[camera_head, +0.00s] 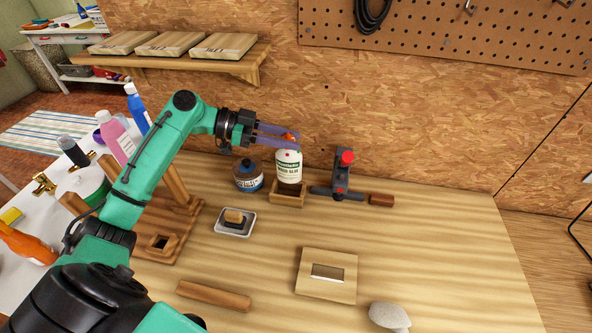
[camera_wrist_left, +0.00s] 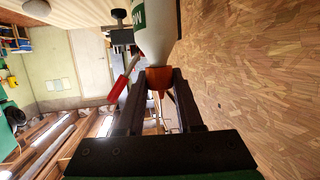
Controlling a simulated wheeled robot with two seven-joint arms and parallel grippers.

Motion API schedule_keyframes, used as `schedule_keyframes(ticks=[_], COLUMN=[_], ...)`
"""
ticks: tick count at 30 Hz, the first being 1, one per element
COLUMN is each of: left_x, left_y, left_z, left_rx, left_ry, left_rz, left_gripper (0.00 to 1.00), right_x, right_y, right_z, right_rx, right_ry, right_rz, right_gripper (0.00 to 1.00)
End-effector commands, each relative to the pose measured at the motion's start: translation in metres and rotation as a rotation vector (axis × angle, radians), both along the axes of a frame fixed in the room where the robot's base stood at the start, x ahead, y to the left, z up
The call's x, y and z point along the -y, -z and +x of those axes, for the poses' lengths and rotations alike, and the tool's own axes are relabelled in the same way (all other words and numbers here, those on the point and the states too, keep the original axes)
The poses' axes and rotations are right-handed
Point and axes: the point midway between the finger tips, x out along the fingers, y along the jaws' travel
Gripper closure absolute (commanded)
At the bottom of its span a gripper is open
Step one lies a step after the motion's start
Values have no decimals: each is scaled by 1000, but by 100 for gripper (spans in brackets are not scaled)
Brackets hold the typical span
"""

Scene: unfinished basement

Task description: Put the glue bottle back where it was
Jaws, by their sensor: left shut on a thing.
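The glue bottle (camera_head: 289,165) is white with a green-and-white label and an orange cap. My left gripper (camera_head: 289,138) is shut on its orange cap, from the left and above. In the left wrist view the fingers (camera_wrist_left: 158,82) pinch the orange cap, and the white bottle body (camera_wrist_left: 155,35) extends beyond them. The bottle is about upright over a small open wooden box (camera_head: 287,199). Its base is at the box's opening; I cannot tell whether it rests inside or hangs just above. My right gripper is not in view.
A round blue-labelled jar (camera_head: 248,177) stands close left of the box. A dark clamp-like tool with a red knob (camera_head: 345,158) stands close right. A small white tray (camera_head: 235,223), a wooden frame (camera_head: 327,290) and a wooden bar (camera_head: 213,296) lie nearer. The bench's right side is clear.

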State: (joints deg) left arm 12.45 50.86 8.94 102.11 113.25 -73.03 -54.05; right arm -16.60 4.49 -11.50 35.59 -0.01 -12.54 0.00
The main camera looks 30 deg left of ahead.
Motion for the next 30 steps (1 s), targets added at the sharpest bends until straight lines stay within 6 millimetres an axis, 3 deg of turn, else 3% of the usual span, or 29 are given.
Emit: schedule_keyframes(ticks=[4, 11, 15, 20, 21, 23, 30], left_x=[0, 0, 0, 0, 0, 0, 0], left_y=[29, 70, 77, 79, 80, 78, 78], left_z=[0, 0, 0, 0, -1, -1, -1], left_rx=[-3, -2, 1, 0, 0, 0, 0], left_ry=[-1, -1, 0, 0, 0, 0, 0], left_rz=[-3, -2, 0, 0, 1, 1, 1], left_gripper=[100, 100, 100, 100, 61, 38, 35], right_x=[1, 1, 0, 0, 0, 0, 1], right_y=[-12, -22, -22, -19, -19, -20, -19], right_z=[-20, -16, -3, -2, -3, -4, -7], right_rx=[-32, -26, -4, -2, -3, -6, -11], right_ry=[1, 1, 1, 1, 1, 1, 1], right_rz=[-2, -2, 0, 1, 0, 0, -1], right_gripper=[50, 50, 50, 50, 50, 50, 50])
